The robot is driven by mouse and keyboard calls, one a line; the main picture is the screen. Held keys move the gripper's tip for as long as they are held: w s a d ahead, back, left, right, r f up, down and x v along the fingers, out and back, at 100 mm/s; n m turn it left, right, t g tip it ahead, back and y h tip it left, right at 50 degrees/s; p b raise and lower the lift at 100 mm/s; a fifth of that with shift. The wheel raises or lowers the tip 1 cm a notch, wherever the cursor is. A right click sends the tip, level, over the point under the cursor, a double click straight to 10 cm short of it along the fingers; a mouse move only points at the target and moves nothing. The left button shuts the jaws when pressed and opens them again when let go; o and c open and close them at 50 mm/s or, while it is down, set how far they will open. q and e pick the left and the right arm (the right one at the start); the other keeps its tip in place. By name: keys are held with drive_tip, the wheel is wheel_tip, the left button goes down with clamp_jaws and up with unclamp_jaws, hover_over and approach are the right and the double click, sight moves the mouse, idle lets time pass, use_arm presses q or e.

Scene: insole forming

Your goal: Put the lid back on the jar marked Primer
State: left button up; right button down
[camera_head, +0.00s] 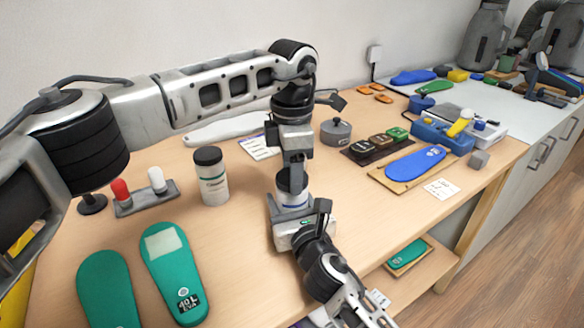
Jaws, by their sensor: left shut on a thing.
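A second white jar (213,185) with a black lid stands to the left. A stand with red and white knobs (146,197) and green insoles (172,275) lie further left. A grey round pot (336,131) and a blue insole on a board (415,164) are to the right.

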use_arm(q)
drive_tip(key=m, duration=1.2)
drive_tip(key=o, duration=1.1)
drive_tip(key=shift+c, duration=0.2)
drive_tip(key=shift+r, duration=2.25)
drive_tip(key=shift+c, duration=0.3)
